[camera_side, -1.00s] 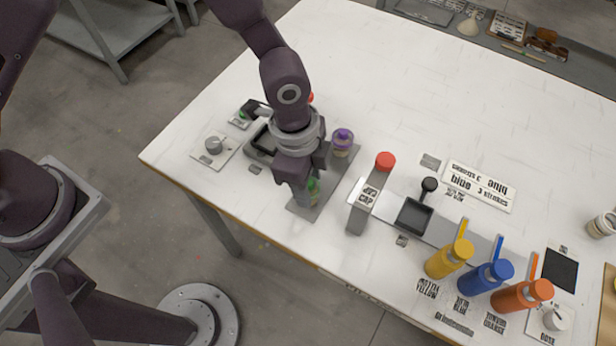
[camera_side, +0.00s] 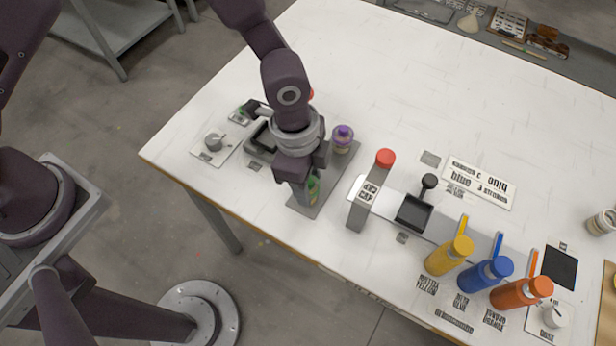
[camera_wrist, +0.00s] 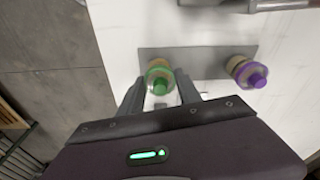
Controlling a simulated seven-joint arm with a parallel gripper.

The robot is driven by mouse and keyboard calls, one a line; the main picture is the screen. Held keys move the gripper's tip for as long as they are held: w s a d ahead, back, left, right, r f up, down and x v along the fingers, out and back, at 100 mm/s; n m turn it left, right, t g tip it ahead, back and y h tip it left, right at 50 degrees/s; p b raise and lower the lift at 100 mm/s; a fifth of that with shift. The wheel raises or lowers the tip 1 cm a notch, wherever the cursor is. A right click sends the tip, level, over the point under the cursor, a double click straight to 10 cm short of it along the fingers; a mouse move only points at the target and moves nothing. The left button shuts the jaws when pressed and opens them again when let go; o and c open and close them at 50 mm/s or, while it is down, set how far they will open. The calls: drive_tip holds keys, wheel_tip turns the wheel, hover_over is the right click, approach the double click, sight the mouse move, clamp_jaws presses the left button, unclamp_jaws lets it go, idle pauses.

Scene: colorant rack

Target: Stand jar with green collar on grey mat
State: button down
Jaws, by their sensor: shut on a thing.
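The jar with the green collar (camera_wrist: 160,80) sits between my fingertips (camera_wrist: 160,97) in the wrist view, at the left end of a grey mat (camera_wrist: 205,62). My gripper is shut on this jar. In the side view the jar (camera_side: 313,187) is mostly hidden behind my gripper (camera_side: 307,188), at the near end of the grey mat (camera_side: 308,208). I cannot tell whether the jar's base touches the mat. A jar with a purple collar (camera_side: 342,139) stands at the mat's far end.
Yellow (camera_side: 450,256), blue (camera_side: 486,274) and orange (camera_side: 522,292) bottles stand further right. A black tray (camera_side: 262,136) lies left of my gripper.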

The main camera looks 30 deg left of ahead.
drive_tip(key=shift+f, duration=0.1)
drive_tip(key=shift+c, duration=2.2)
unclamp_jaws()
drive_tip(key=shift+r, duration=3.55)
